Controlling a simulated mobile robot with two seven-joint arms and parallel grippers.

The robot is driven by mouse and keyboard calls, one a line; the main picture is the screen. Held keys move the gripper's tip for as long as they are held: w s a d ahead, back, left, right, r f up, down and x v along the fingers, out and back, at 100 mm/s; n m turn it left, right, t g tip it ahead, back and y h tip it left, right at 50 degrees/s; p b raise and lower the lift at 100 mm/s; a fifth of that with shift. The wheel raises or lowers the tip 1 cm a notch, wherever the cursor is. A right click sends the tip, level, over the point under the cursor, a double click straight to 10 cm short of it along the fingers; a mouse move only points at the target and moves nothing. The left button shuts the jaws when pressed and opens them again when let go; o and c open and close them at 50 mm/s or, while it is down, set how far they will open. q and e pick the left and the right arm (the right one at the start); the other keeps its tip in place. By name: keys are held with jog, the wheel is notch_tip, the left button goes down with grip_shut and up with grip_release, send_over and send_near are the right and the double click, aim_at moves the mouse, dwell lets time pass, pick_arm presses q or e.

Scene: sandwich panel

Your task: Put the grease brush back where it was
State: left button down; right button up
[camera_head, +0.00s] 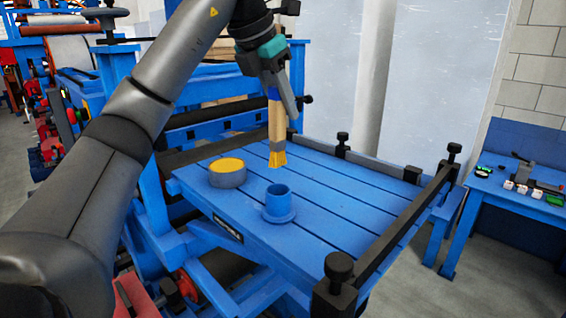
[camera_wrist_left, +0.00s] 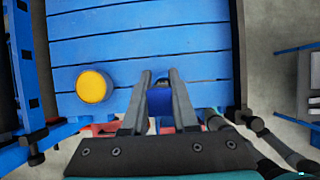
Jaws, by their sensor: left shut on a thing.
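The grease brush (camera_head: 277,132) has a tan handle with a blue upper part, a grey band and yellow bristles. It hangs upright, bristles down, in my left gripper (camera_head: 281,88), which is shut on its upper part. The bristles are in the air above the table and behind the blue cup-shaped holder (camera_head: 279,203) in the head view. The holder has a round flange and looks empty. In the left wrist view, a blue piece (camera_wrist_left: 161,98) shows between the fingers of my left gripper (camera_wrist_left: 161,76); most of the brush is hidden there. My right gripper is not in view.
A round tin with yellow grease (camera_head: 227,172) stands left of the holder and also shows in the left wrist view (camera_wrist_left: 93,86). The blue slatted table (camera_head: 345,205) has a dark rail with knobs (camera_head: 395,232) on its right. A blue side bench (camera_head: 520,190) stands farther right.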

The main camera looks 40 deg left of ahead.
aim_at(283, 154)
pick_arm(q)
notch_tip(283, 154, down, 5)
jog(key=shift+a+f+b, duration=0.1)
jog(key=shift+a+b, duration=0.05)
jog(key=shift+b, duration=0.15)
jog(key=shift+f, duration=2.45)
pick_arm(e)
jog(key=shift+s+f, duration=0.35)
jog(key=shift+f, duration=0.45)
pick_arm(q)
jog(key=shift+b, duration=0.3)
jog(key=c, duration=0.7)
grip_release()
jog(key=shift+f, duration=0.1)
jog(key=shift+r, duration=0.3)
jog(key=p+v, duration=0.1)
jog(key=v, duration=0.9)
jog(key=shift+s+r, duration=0.2)
jog(key=shift+r, duration=0.15)
jog(key=shift+s+r+p, duration=0.35)
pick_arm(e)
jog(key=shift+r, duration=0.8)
